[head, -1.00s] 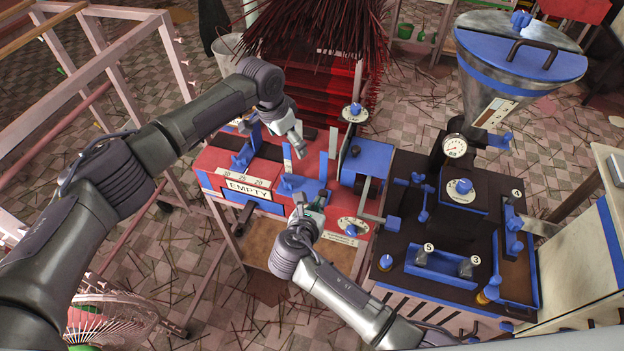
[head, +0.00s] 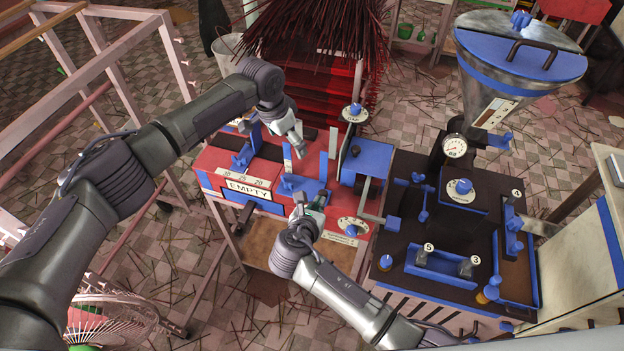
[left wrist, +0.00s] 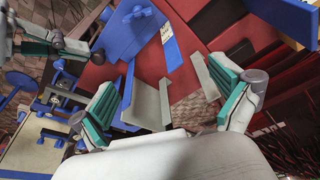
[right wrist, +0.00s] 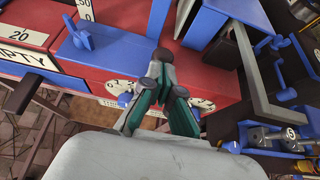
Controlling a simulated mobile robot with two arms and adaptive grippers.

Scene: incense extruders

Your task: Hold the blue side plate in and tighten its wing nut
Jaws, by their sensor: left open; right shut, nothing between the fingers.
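The blue side plate (head: 307,188) lies on the red machine bed, with an upright blue flange at its right end. Its blue wing nut (head: 286,185) stands on its left part; plate (right wrist: 120,42) and nut (right wrist: 84,38) show in the right wrist view. My left gripper (head: 299,153) is open and points down above the bed behind the plate. In the left wrist view its teal fingers (left wrist: 170,88) are spread, with pale upright strips between them. My right gripper (head: 301,203) is shut and empty at the plate's front right; its tips (right wrist: 161,64) appear close to the plate's edge. Contact is unclear.
A second blue bracket with a wing nut (head: 240,160) sits farther left on the bed. A blue guard (head: 370,162) and the dark hopper machine (head: 450,225) stand right. The "EMPTY" sign (head: 248,189) is on the front. Incense sticks (head: 320,30) hang behind.

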